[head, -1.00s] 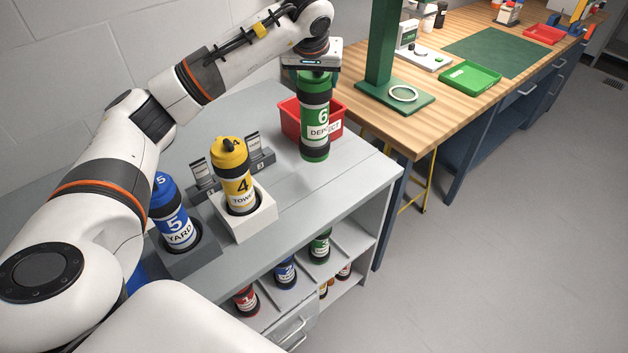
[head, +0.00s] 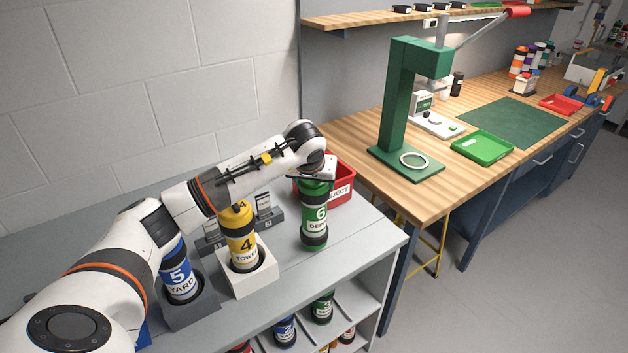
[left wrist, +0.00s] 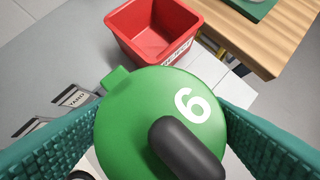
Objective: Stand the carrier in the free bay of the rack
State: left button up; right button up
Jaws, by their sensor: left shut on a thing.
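The carrier is a green upright cylinder with black bands, marked 6 and DEPOT (head: 315,222). My left gripper (head: 317,178) is shut on its top, and it hangs or stands over the grey bench top; I cannot tell if its base touches. In the left wrist view its green lid (left wrist: 135,125) with a black knob sits between the pads. Below the bench top is an open shelf rack with slanted dividers (head: 352,309). It holds a green carrier (head: 322,308) and a blue carrier (head: 285,330). The lower bays are partly cut off, so no free bay is clear. My right gripper is not visible.
A yellow carrier marked 4 (head: 241,245) stands in a white block (head: 251,284). A blue carrier marked 5 (head: 180,282) stands in a grey block (head: 192,315). A red bin (head: 342,185) is behind the held carrier. A wooden workbench (head: 420,200) with a green stand (head: 393,115) adjoins at right.

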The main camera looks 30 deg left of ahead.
pick_arm(q)
jog(key=shift+a+f, duration=0.1)
jog(key=shift+f, duration=0.2)
jog(key=o, duration=1.4)
jog(key=shift+f, duration=0.15)
jog(key=shift+o, duration=0.3)
